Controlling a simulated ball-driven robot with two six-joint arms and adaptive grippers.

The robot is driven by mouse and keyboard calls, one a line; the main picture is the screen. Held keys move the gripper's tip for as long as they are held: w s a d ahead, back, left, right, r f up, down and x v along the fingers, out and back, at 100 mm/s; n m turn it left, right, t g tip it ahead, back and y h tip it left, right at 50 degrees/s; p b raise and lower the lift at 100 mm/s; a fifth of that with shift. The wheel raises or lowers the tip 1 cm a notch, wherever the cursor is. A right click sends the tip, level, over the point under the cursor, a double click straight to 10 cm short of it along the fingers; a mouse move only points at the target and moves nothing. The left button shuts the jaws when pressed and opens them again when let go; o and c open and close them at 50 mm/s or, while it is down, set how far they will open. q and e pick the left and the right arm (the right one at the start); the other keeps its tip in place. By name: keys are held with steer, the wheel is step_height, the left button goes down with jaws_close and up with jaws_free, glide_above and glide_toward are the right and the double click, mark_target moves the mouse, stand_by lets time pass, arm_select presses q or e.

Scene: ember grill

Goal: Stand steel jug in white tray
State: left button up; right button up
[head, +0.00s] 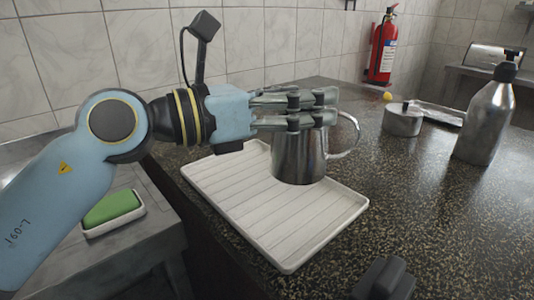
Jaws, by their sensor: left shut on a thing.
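The steel jug (300,165) is a shiny metal cup with a handle on its right side. It is upright over the rear right part of the white tray (290,225), a ribbed, low-rimmed tray on the dark speckled counter. My left gripper (328,108) comes in from the left and is shut on the jug near its rim, with the fingers covering the upper part. Whether the jug's base touches the tray or hangs just above it, I cannot tell.
A steel bottle with a black top (485,120) stands at the right. A green sponge (112,207) sits in a white dish on the lower left surface.

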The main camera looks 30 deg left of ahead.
arm_select(q)
steer(key=w+a+f+b, duration=0.4)
steer(key=a+f+b, duration=0.1)
steer(key=a+f, duration=0.3)
steer(key=shift+w+f, duration=0.35)
steer(key=shift+f, duration=0.45)
arm_select(e)
steer(key=f, duration=0.3)
steer(key=s+f, duration=0.1)
steer(key=f, duration=0.1)
steer(key=shift+s+a+f, duration=0.15)
steer(key=shift+f, duration=0.25)
arm_select(q)
steer(key=shift+b, duration=0.3)
steer(key=o, duration=1.2)
steer(key=shift+f, duration=0.2)
steer(key=o, duration=0.5)
arm_select(e)
steer(key=shift+s+f, duration=0.1)
steer(key=shift+f, duration=0.05)
arm_select(q)
steer(key=shift+o, duration=0.2)
steer(key=shift+r, duration=0.25)
